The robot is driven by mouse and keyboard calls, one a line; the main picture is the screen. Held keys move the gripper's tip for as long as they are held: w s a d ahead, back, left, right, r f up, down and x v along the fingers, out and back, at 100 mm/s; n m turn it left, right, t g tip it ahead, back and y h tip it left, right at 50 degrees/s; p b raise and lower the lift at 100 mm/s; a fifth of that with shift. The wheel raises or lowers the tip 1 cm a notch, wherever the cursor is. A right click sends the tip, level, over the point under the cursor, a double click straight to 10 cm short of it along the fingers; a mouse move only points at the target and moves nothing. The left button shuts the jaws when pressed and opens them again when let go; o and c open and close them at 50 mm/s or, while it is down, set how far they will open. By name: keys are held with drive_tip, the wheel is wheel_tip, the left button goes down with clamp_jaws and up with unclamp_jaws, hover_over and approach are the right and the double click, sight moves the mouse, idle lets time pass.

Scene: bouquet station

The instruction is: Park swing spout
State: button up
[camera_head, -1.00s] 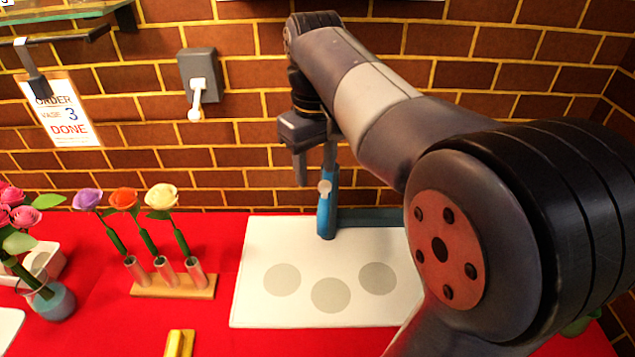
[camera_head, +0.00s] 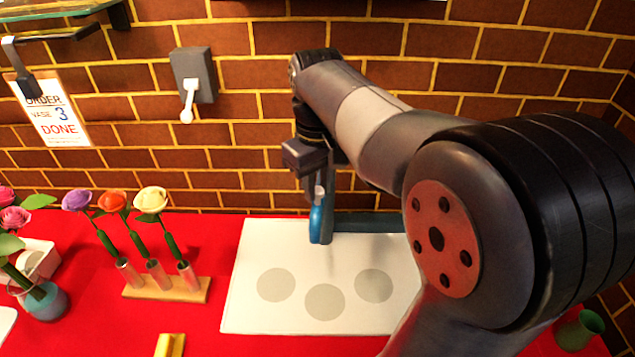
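The swing spout is a blue upright piece (camera_head: 318,226) with a dark blue-teal arm (camera_head: 375,223) reaching right along the back edge of the white mat (camera_head: 245,300). A small pale knob (camera_head: 319,191) shows at the top of the blue piece. My gripper (camera_head: 314,186) points down right at this knob, in front of the brick wall. Its fingers overlap the knob and the top of the spout in the picture. I cannot tell whether they touch it or how far apart they are. My arm covers the right part of the spout's surroundings.
The mat bears several grey circles. Left of it a wooden rack (camera_head: 135,290) holds purple, orange and cream roses. A vase (camera_head: 45,302) with pink flowers stands far left. A yellow block (camera_head: 170,345) lies in front; a green vase (camera_head: 580,330) is at right.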

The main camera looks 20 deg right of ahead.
clamp_jaws()
drive_tip(key=shift+d, duration=0.1)
